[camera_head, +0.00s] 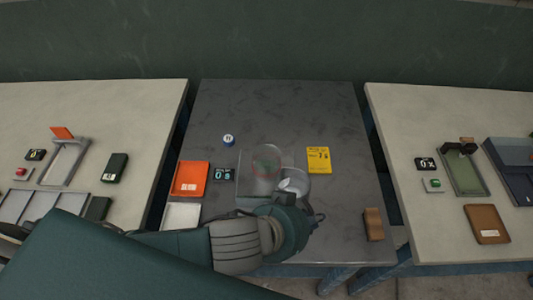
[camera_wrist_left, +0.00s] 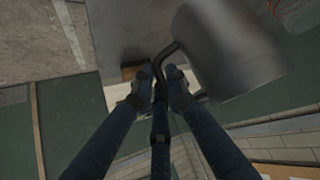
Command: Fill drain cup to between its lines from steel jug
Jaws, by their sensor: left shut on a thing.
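A clear drain cup (camera_head: 266,160) with red and green marks stands on the dark middle table. A bit of what seems to be it shows at the top right of the left wrist view (camera_wrist_left: 296,12). The grey steel jug (camera_wrist_left: 228,55) fills the upper right of the left wrist view. My left gripper (camera_wrist_left: 164,88) is shut on its dark handle. In the head view, my left gripper (camera_head: 285,222) is beside the jug (camera_head: 295,186), just right of and nearer than the cup. The fingertips are hidden there. The liquid level in the cup cannot be read. My right gripper is not in view.
On the dark table are an orange tray (camera_head: 191,178), a small display (camera_head: 224,174), a round blue-and-white item (camera_head: 228,140), a yellow card (camera_head: 318,160) and a wooden block (camera_head: 374,224). Pale tables stand left and right across gaps. The back of the dark table is clear.

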